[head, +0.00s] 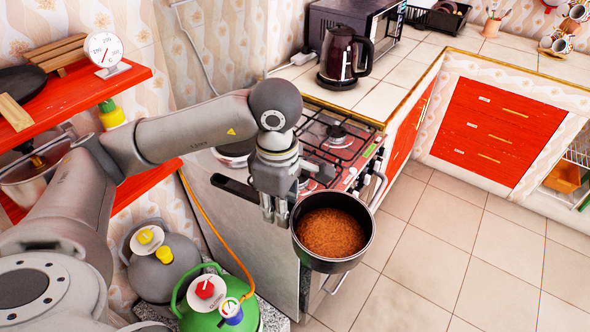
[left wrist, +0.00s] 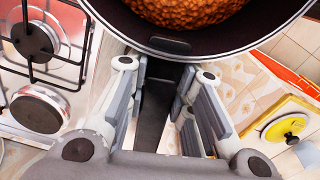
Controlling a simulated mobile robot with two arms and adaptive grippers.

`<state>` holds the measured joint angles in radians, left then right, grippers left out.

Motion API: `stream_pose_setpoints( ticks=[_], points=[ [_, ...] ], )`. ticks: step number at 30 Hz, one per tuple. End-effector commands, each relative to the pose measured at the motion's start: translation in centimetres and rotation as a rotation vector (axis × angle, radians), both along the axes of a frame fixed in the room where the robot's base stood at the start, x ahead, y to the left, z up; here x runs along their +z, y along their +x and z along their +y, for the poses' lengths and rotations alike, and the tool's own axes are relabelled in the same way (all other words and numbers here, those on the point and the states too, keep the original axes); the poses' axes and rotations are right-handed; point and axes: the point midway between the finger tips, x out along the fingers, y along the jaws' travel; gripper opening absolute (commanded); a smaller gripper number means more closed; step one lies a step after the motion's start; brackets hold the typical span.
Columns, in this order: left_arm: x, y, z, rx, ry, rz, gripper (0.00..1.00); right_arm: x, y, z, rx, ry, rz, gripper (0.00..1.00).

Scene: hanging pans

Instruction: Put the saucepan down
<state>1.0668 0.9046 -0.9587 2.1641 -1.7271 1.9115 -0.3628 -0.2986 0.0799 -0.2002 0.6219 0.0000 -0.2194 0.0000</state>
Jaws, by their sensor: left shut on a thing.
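The dark saucepan (head: 333,264) holds brown, grainy food. It is in the air beside the stove (head: 338,143), near its front corner, and looks roughly level. My left gripper (head: 275,212) is shut on its black handle, whose end sticks out to the left behind the gripper. In the left wrist view the saucepan (left wrist: 190,40) fills the top, and its handle (left wrist: 158,112) runs between the fingers of the gripper (left wrist: 165,95). My right gripper is in neither view.
Stove burners (left wrist: 38,108) show at the left of the wrist view. A kettle (head: 341,58) stands on the tiled counter (head: 385,100) behind the stove. Gas cylinders (head: 165,270) stand lower left, below red shelves (head: 75,95). The floor (head: 430,240) at right is clear.

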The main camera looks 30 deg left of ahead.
Motion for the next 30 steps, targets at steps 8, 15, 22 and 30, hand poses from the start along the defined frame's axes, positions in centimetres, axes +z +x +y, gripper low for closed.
stream_pose_setpoints(
  ticks=[8,15,22,30],
  points=[
    [0.4,0.6,0.7,0.384,-0.002,-0.005,0.00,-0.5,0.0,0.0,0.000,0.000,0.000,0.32],
    [0.8,1.0,1.3,0.716,-0.005,-0.009,0.00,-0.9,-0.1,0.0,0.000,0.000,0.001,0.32],
    [1.1,1.4,1.8,1.035,-0.006,-0.010,0.00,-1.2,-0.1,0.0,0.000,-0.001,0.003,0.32],
    [1.6,1.8,2.4,1.404,-0.011,-0.010,0.00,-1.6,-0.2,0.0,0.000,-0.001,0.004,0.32]
  ],
)
